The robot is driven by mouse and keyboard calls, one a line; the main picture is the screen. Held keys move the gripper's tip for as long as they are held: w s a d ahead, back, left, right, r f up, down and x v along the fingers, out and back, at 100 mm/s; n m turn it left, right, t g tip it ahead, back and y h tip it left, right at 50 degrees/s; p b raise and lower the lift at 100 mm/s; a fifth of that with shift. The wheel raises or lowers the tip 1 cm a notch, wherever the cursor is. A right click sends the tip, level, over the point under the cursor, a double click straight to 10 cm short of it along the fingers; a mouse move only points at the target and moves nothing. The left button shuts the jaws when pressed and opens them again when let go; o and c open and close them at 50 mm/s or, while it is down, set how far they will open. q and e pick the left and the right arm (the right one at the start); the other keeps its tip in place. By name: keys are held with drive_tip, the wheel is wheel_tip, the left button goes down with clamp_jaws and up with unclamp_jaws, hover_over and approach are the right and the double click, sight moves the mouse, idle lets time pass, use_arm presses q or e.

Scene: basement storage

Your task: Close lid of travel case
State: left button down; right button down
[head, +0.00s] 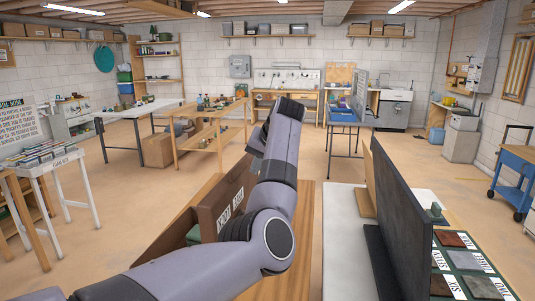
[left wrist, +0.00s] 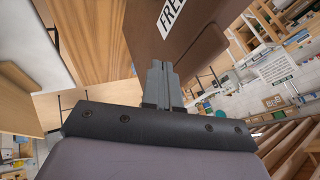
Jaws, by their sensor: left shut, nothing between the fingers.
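The brown travel case (head: 208,215) stands on a wooden table in front of me. A brown panel of it with a white lettered label stands up, and something green shows beside it. My arm hides much of the case's right side. My left gripper (head: 256,140) is at the far end of my bent arm, just beyond the case's upper right, small and dark in the head view. In the left wrist view, the shut, empty fingers (left wrist: 160,68) point at the brown panel (left wrist: 190,35) with its white label. I cannot tell whether they touch it. My right gripper is not in view.
A tall dark panel (head: 398,205) stands on a white table to the right, beside a board of labelled sample tiles (head: 465,262). Bare wooden tabletop (head: 300,240) lies between my arm and the white table. Workbenches and open floor lie farther back.

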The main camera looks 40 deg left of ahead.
use_arm(q)
drive_tip(key=shift+s+a+r, duration=0.1)
drive_tip(key=shift+s+a, duration=0.2)
drive_tip(key=shift+a, duration=0.3)
drive_tip(key=shift+s+a, duration=0.3)
drive_tip(key=shift+a, duration=0.3)
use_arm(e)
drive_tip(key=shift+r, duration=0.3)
